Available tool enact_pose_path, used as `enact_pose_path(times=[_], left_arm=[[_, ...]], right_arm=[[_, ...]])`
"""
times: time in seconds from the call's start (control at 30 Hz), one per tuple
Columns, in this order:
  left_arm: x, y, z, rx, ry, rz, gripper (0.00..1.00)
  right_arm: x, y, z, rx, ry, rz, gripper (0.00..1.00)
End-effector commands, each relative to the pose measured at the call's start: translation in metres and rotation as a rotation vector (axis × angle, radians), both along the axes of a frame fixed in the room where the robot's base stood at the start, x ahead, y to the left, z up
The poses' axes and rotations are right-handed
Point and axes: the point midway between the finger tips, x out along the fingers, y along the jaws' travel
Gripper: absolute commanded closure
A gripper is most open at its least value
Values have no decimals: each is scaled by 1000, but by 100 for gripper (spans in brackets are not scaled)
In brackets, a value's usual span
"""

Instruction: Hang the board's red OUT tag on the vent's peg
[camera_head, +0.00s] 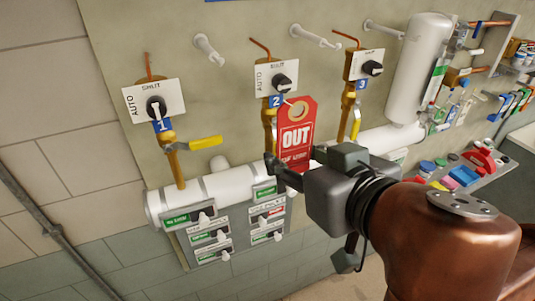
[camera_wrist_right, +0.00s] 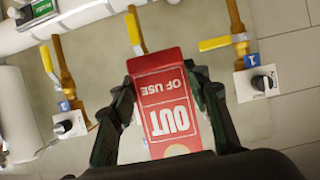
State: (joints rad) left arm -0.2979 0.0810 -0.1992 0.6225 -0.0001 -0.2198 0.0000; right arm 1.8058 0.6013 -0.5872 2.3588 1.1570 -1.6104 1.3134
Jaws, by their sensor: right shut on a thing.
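The red OUT tag (camera_head: 296,137) hangs in front of the panel by valve 2, its hole at the top. My right gripper (camera_head: 288,174) is shut on the tag's lower part. In the right wrist view the tag (camera_wrist_right: 165,100) sits upside down between the two fingers (camera_wrist_right: 162,88) and reads OUT OF USE. Three pale pegs stick out of the panel: a left peg (camera_head: 208,49), a middle peg (camera_head: 314,37) and a right peg (camera_head: 383,29). All are bare and apart from the tag. I cannot tell which one is the vent's. My left gripper is out of view.
Valve dials 1 (camera_head: 155,104), 2 (camera_head: 282,83) and 3 (camera_head: 372,68) stand close by the tag. A yellow lever (camera_head: 205,143) and a white horizontal pipe (camera_head: 225,184) lie below. A white upright tank (camera_head: 418,65) and a shelf of coloured items (camera_head: 462,174) are right.

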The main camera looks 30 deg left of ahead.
Motion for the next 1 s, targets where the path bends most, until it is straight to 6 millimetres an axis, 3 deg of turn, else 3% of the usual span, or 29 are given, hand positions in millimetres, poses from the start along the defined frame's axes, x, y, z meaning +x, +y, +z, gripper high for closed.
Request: enact_pose_path(times=[0.03, 0.1, 0.2, 0.33, 0.47, 1.0], left_arm=[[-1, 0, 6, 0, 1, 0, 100], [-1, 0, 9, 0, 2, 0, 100], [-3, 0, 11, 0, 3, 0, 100], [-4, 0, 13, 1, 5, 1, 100], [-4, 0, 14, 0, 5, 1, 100], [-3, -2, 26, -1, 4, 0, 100]], right_arm=[[-21, 4, 16, -1, -10, 13, 70], [-43, 7, 26, 0, -9, 20, 70], [-66, 9, 35, -1, -6, 24, 70], [-79, 10, 39, -1, -1, 23, 70], [-77, 15, 39, 0, 3, 23, 70], [-36, 64, 39, 0, 4, 26, 70]])
